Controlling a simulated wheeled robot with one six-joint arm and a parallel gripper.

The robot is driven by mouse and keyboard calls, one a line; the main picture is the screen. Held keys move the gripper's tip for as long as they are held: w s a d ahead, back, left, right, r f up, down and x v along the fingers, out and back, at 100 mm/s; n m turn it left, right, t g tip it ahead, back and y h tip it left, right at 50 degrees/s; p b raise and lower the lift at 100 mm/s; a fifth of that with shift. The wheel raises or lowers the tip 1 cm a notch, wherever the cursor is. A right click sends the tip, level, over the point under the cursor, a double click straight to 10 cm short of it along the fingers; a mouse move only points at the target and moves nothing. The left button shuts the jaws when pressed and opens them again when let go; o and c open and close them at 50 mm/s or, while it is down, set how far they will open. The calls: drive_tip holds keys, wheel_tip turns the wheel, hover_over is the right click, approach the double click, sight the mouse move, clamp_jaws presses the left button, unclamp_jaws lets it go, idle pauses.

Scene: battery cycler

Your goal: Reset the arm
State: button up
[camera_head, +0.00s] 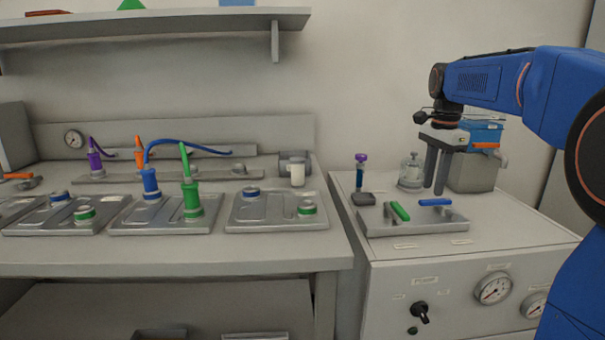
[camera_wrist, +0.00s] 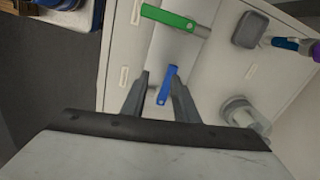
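My blue arm comes in from the right in the head view. My gripper (camera_head: 434,191) points down above the right-hand cabinet, near the back of a grey tray (camera_head: 415,226). In the wrist view my gripper (camera_wrist: 158,95) has its two dark fingers apart. A blue-handled piece (camera_head: 434,202) lies on the tray; it also shows in the wrist view (camera_wrist: 166,85), seen between the fingers but apparently below them. A green-handled piece (camera_head: 400,211) lies to its left on the tray. Nothing appears held.
The left bench holds several metal plates with green and blue connectors (camera_head: 191,197). A shelf (camera_head: 150,25) hangs above.

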drive_tip(key=s+a+f+n+t, duration=0.1)
drive_tip(key=s+a+f+n, duration=0.15)
drive_tip(key=s, duration=0.35)
drive_tip(key=s+a+f+n, duration=0.1)
drive_tip(key=s+n, duration=0.2)
drive_tip(key=s, duration=0.2)
drive_tip(key=s+a+f+n+t, duration=0.1)
drive_tip(key=s+a+f+n, duration=0.1)
drive_tip(key=s, duration=0.4)
drive_tip(key=s+a+f+n+t, duration=0.2)
drive_tip(key=s+f+n, duration=0.6)
drive_tip(key=s+f, duration=0.5)
drive_tip(key=s+a, duration=0.1)
drive_tip(key=s, duration=0.1)
drive_tip(key=shift+s+f, duration=0.2)
drive_tip(key=shift+s, duration=0.15)
drive_tip(key=shift+o, duration=0.5)
drive_tip(key=shift+a, duration=0.1)
